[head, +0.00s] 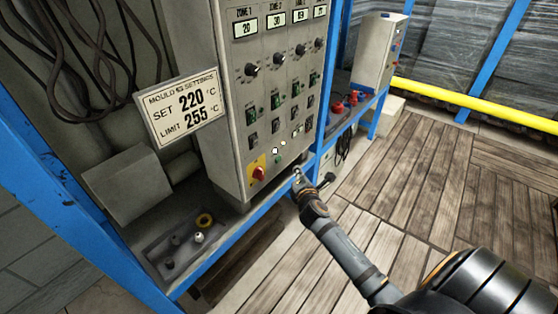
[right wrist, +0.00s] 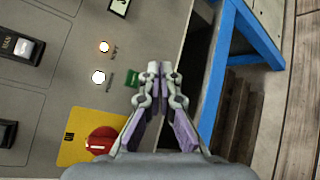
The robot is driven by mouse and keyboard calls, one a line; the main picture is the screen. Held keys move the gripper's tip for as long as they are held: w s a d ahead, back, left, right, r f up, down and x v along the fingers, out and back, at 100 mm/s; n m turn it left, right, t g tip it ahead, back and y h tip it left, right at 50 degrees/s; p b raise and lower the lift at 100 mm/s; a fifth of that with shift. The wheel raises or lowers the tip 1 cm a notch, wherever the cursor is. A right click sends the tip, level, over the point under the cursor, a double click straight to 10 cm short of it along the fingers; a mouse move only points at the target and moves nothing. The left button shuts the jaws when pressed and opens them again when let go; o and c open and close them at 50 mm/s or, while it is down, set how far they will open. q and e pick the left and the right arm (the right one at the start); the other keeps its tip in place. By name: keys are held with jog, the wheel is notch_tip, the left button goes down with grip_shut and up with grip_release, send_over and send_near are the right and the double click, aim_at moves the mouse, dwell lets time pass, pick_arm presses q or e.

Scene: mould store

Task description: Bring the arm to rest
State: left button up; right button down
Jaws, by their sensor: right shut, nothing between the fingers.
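My right arm reaches in from the lower right in the head view. Its gripper (head: 297,175) is in front of the lower right corner of the grey control cabinet (head: 222,110). In the right wrist view the gripper (right wrist: 160,68) has its fingertips together with nothing between them. Behind the fingers are a green button (right wrist: 131,79), two lit white lamps (right wrist: 98,77) and a red rotary switch (right wrist: 102,140) on a yellow plate. I cannot tell from these views whether the fingertips touch the panel. My left gripper is not in view.
A blue frame (head: 235,242) carries the cabinet and a tray (head: 153,253) with small parts. A sign (head: 182,107) reads SET 220, LIMIT 255. A second grey box (head: 377,50) stands behind. The wooden floor (head: 400,185) at right is clear. A yellow rail (head: 470,103) runs behind it.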

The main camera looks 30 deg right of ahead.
dwell(0.5)
jog(key=s+a+f+m+g+y+p, duration=0.1)
jog(key=s+f+m+g+p, duration=0.15)
jog(key=s+f, duration=0.45)
jog(key=s+f+m+g+y+p, duration=0.1)
jog(key=s+f+m+g, duration=0.15)
jog(key=f, duration=0.75)
jog(key=s+a+f+m+g+y+p, duration=0.1)
jog(key=s+f+m, duration=0.3)
jog(key=f, duration=0.5)
jog(key=s+a+f+m+g+p, duration=0.1)
jog(key=s+a+f+m+g, duration=0.1)
jog(key=s, duration=0.9)
jog(key=s+a+f+m+g+y+p, duration=0.1)
jog(key=s+f+m, duration=0.4)
jog(key=s, duration=0.6)
jog(key=s+a+f+m+g+y+p, duration=0.1)
jog(key=s+a+f+m+g+p, duration=0.1)
jog(key=s+f, duration=0.5)
jog(key=s+a+m+g, duration=0.1)
jog(key=s+a+g, duration=0.1)
jog(key=s, duration=0.2)
jog(key=shift+s+m, duration=0.4)
